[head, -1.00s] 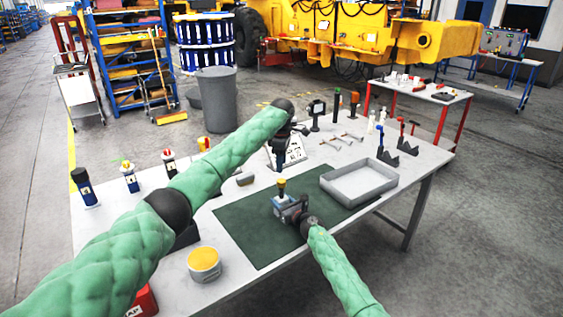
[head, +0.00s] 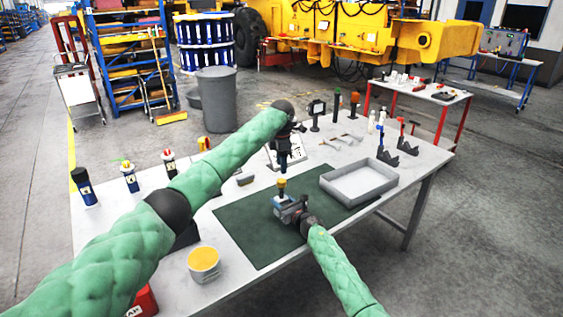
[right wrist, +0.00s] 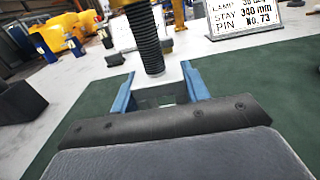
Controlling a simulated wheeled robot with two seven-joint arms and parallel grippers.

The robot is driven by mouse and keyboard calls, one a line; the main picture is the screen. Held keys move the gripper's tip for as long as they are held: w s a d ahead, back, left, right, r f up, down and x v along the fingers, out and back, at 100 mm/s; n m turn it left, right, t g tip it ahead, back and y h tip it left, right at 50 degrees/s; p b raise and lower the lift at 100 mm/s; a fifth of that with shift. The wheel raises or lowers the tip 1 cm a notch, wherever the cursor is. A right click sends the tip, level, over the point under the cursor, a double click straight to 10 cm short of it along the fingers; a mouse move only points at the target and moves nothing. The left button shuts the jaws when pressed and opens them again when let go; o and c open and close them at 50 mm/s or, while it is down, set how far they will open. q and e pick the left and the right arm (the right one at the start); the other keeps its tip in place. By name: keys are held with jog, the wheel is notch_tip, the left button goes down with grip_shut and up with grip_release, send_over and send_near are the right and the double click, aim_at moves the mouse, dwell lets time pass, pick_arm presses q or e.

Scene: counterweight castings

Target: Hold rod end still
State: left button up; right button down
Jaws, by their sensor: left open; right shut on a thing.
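A short upright piece with a yellow top (head: 282,184) rises at my right gripper (head: 284,202), over the green mat (head: 240,228). In the right wrist view, a black ribbed rod (right wrist: 148,42) with a yellow upper part stands at the blue fingertips (right wrist: 160,88). A pale part between the fingers is what my right gripper appears shut on; its shape is mostly hidden. My left gripper (head: 283,163) is open, pointing down above and slightly behind the yellow top, apart from it.
A grey tray (head: 360,192) lies to the right on the table. A printed sign (right wrist: 243,16) stands behind, partly covered by my left gripper in the head view. A yellow-topped tin (head: 204,264) is at the front left. Several bottles line the left. The mat's front is clear.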

aim_at(282, 180)
pick_arm(q)
jog(key=shift+f, duration=3.75)
jog(key=shift+c, duration=0.2)
